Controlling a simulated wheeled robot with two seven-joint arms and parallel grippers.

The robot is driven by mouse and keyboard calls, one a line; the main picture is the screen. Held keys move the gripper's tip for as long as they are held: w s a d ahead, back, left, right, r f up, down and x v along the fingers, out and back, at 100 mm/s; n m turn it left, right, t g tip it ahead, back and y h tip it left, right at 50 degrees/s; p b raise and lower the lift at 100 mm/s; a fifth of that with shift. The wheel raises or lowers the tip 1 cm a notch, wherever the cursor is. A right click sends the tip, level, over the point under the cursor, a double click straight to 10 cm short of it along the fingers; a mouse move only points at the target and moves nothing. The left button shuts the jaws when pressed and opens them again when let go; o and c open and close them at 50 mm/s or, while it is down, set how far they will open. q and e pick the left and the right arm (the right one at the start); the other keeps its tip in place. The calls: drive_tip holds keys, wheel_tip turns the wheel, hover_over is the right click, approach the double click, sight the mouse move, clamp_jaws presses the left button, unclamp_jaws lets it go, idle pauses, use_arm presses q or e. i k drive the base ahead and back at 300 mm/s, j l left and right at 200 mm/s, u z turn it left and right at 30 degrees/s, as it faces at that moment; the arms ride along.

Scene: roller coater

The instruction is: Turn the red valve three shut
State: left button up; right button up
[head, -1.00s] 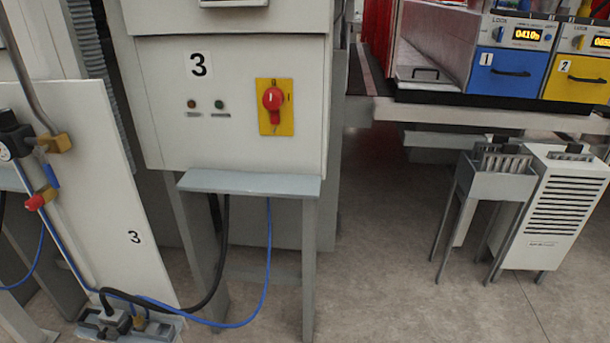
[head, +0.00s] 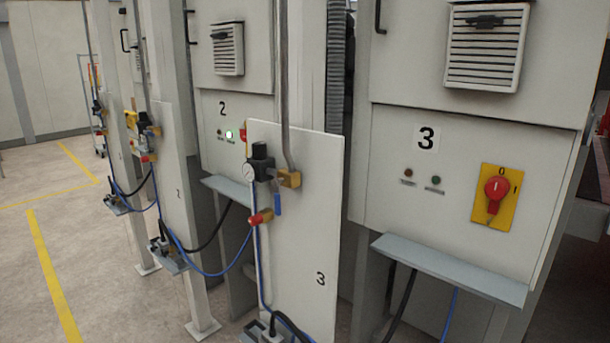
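The white panel marked 3 (head: 314,240) stands upright left of the grey cabinet marked 3. On its left edge is a small red valve part (head: 258,217) with a brass body, low on the pipework. It is too small to tell whether it is open or shut. Above it are a blue lever (head: 277,203), a brass fitting (head: 290,179), a round gauge (head: 249,171) and a black regulator (head: 262,152). Neither of my grippers shows in the head view.
Cabinet 3 (head: 390,198) has a red rotary switch (head: 496,188) on a yellow plate and a grey shelf (head: 450,268) jutting out. Similar panels and cabinet 2 (head: 258,100) stand farther left. Open floor with yellow lines (head: 52,275) lies at the left.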

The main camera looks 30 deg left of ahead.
sight(254, 220)
drive_tip(key=u, duration=1.15)
